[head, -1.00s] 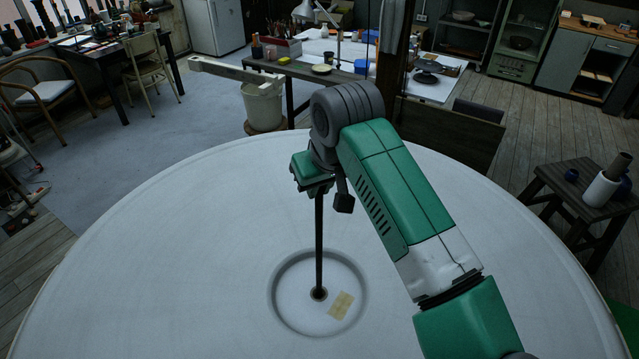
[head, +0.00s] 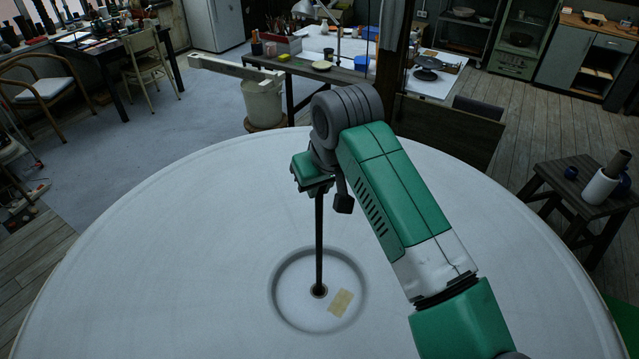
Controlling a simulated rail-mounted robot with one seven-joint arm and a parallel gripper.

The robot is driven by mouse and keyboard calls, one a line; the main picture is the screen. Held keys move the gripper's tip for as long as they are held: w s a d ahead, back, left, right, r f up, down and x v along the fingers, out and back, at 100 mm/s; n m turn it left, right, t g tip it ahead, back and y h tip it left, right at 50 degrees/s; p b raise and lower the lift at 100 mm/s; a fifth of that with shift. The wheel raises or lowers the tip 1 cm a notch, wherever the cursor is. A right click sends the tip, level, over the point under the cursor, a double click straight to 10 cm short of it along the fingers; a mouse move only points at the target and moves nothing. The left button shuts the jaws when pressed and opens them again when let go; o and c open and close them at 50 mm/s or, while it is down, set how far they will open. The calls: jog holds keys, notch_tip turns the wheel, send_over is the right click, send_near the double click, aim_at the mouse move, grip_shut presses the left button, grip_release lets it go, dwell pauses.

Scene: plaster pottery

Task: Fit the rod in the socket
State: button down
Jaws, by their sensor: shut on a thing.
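A thin dark rod (head: 319,240) hangs upright from my gripper (head: 317,188), which is shut on its top end. The lower end of the rod is at the small dark-rimmed socket (head: 319,291) in the round recess of the white table. The tip appears to be at or inside the socket opening; I cannot tell how deep it sits. The gripper's fingers are small and dark in the head view, partly hidden under the green wrist part.
The round white table (head: 180,250) is mostly clear. A yellowish patch (head: 341,303) lies in the recess, right of the socket. A dark stool (head: 580,190) with cylinders stands off the table at right. A bucket (head: 263,103) stands beyond the far edge.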

jog(key=shift+f+b, duration=0.75)
jog(key=shift+f, duration=4)
jog(key=c, duration=1.3)
grip_release()
jog(key=shift+f, duration=0.1)
jog(key=shift+c, duration=0.2)
notch_tip(320, 180, up, 7)
send_over(321, 218)
jog(key=s, duration=0.2)
jog(key=shift+d, duration=0.45)
